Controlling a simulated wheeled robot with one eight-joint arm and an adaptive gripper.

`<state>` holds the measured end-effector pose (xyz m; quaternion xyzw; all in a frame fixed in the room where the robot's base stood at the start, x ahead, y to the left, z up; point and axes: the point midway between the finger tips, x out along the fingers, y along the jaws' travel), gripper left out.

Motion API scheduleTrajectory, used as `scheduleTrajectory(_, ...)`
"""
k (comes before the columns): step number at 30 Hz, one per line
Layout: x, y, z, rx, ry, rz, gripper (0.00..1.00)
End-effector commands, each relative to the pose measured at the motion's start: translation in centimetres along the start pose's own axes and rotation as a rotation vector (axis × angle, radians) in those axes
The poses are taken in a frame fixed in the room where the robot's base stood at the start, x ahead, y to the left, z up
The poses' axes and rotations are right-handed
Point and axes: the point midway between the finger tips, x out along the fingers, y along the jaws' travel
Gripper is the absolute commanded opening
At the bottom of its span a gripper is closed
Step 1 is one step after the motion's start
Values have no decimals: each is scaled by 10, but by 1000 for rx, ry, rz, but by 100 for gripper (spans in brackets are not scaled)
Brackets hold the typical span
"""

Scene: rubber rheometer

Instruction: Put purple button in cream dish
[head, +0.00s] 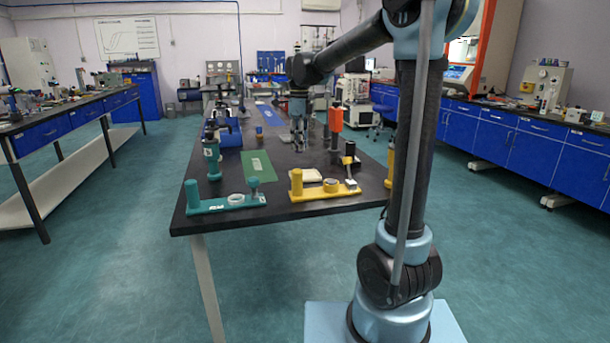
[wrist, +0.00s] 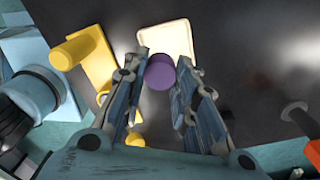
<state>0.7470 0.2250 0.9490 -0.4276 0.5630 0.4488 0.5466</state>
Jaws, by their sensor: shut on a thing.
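The purple button (wrist: 160,71) is a short round piece between the two fingertips of my gripper (wrist: 163,68) in the wrist view. My gripper is shut on it. The cream dish (wrist: 172,38) is a shallow, pale square just beyond the button, whose top overlaps the dish's near edge in that view. How high the button is above the dish cannot be told. In the head view my gripper (head: 299,146) points down over the black table, behind the cream dish (head: 311,174). The button cannot be made out there.
A yellow fixture (head: 322,192) stands in front of the dish, and a teal fixture (head: 226,202) is to its left. An orange-topped tool (head: 336,119) stands right of my gripper. A green mat (head: 257,166) lies at left. Dark tabletop is bare around the dish's right side in the wrist view.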

Motion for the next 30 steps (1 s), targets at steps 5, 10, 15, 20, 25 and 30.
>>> scheduleTrajectory(5, 11, 1, 2, -3, 0, 0, 8)
scheduleTrajectory(10, 39, 0, 3, -4, 0, 0, 8)
scheduleTrajectory(15, 56, 0, 2, -4, 0, 0, 8)
scheduleTrajectory(20, 65, -1, 2, -3, 0, 0, 8)
scheduleTrajectory(25, 87, -3, 2, -2, 0, 0, 8)
scheduleTrajectory(30, 100, -3, 1, -1, 0, 0, 8)
